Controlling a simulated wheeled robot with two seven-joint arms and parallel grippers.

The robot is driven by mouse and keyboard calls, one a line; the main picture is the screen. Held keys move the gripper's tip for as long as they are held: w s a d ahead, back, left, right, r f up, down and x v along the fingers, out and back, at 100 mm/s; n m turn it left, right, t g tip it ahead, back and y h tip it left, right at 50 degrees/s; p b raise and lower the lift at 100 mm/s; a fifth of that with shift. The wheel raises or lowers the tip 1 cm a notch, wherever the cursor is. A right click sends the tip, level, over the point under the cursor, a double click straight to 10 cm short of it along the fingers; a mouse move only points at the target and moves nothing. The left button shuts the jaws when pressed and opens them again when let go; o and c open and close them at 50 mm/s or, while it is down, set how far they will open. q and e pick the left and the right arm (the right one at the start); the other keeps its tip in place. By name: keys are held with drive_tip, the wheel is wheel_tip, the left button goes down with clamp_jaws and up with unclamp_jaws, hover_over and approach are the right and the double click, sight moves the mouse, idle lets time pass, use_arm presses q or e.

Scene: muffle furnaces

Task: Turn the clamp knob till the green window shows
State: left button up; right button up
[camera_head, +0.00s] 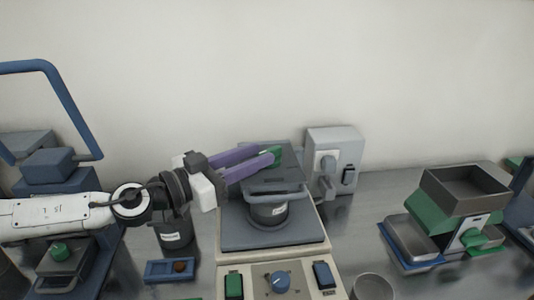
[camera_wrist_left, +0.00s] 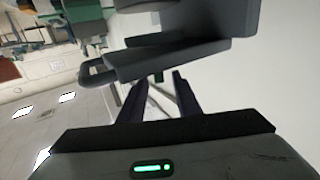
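A machine with a cream front panel (camera_head: 257,285) stands at centre. On its grey plate (camera_head: 238,235) sits a dark canister (camera_head: 268,214) under a grey top part (camera_head: 285,160) with a bar handle. A small green piece (camera_head: 274,153) shows at this top part, beside my fingertips; I cannot tell whether it is the clamp knob or the window. My left gripper (camera_head: 268,155) reaches in from the left with its purple fingers apart. In the left wrist view the two fingers (camera_wrist_left: 160,88) are also apart, below a large dark part (camera_wrist_left: 185,55). Contact is unclear.
A green hopper device (camera_head: 450,215) stands right, a blue tray (camera_head: 169,271) left, a grey cup (camera_head: 373,287) in front.

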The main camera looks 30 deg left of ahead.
sight(263, 152)
use_arm(q)
drive_tip(key=shift+w+d+b, duration=0.25)
drive_tip(key=shift+w+b, duration=0.05)
drive_tip(key=shift+w, duration=0.3)
drive_tip(key=shift+w+r+p, duration=0.3)
drive_tip(key=shift+r+p, duration=0.05)
drive_tip(key=shift+p, duration=0.35)
drive_tip(key=shift+w+d+f+p, duration=0.1)
drive_tip(key=shift+w+d+p, duration=0.15)
drive_tip(key=shift+w+p, duration=0.3)
drive_tip(key=shift+w+d+f, duration=0.2)
drive_tip(key=shift+w+d, duration=0.05)
drive_tip(key=shift+w, duration=0.05)
clamp_jaws()
